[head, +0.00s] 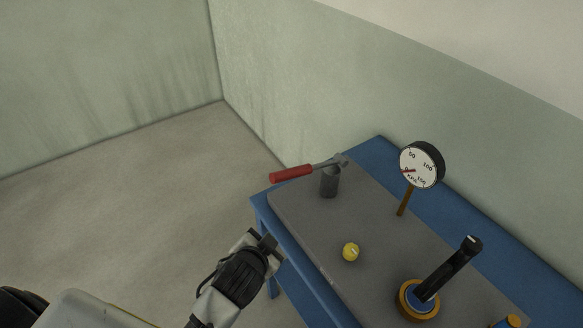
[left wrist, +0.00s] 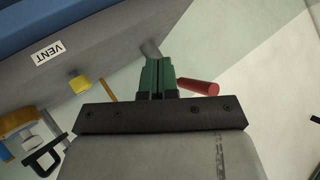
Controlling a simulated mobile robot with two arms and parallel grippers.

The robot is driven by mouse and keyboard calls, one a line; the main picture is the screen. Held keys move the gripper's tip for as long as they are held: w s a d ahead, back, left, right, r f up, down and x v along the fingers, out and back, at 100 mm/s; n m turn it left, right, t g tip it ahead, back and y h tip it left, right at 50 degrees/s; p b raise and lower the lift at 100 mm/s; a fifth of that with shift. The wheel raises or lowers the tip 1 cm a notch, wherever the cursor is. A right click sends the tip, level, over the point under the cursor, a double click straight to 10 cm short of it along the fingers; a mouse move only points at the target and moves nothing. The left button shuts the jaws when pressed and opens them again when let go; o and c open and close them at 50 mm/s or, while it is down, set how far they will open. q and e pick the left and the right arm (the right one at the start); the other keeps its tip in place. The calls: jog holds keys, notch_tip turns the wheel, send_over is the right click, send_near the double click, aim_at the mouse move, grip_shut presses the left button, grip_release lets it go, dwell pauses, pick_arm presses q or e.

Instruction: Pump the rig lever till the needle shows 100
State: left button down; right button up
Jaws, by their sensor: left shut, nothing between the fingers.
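A lever with a red handle (head: 291,174) sticks out to the left from a grey cylinder (head: 329,182) on the bench. The round gauge (head: 420,163) stands on a brass stem, and its red needle points left, near 0. My left gripper (head: 272,246) is shut and empty, beside the bench's left edge, below the red handle in the picture and apart from it. In the left wrist view the shut fingers (left wrist: 158,77) show, with the red handle (left wrist: 198,87) just right of them and farther off. My right gripper is not in view.
A yellow knob (head: 351,252) sits on the grey bench top (head: 310,222); a VENT label (left wrist: 48,53) shows near it in the left wrist view. A black lever (head: 450,268) on a brass ring (head: 404,299) stands at the near right. The floor left of the bench is clear.

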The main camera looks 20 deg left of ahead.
pick_arm(q)
jog(key=w+d+r+m+t+h, duration=0.45)
jog(key=d+r+m, duration=0.2)
jog(key=r, duration=0.35)
jog(key=w+d+r+m+t+h, duration=0.45)
jog(key=r+m, duration=0.35)
jog(key=r, duration=0.3)
jog(key=d+m+g+h+p, duration=0.1)
jog(key=d+m+g+h, duration=1.2)
jog(key=m, duration=1)
jog(key=w+a+f+m+g+y, duration=0.3)
jog(key=a+f+m+g+y, duration=0.4)
jog(key=y, duration=0.5)
jog(key=w+a+y, duration=0.1)
jog(key=a+y, duration=0.2)
jog(key=a, duration=0.2)
jog(key=w+a+r+y, duration=0.1)
jog(key=w+a+y, duration=0.1)
jog(key=a+y, duration=0.2)
jog(key=w+a+y, duration=0.2)
jog(key=a+y, duration=0.1)
jog(key=a, duration=0.3)
jog(key=shift+w+a+r+g, duration=0.1)
jog(key=shift+r+g, duration=0.2)
jog(key=shift+r, duration=0.05)
jog(key=shift+f, duration=0.1)
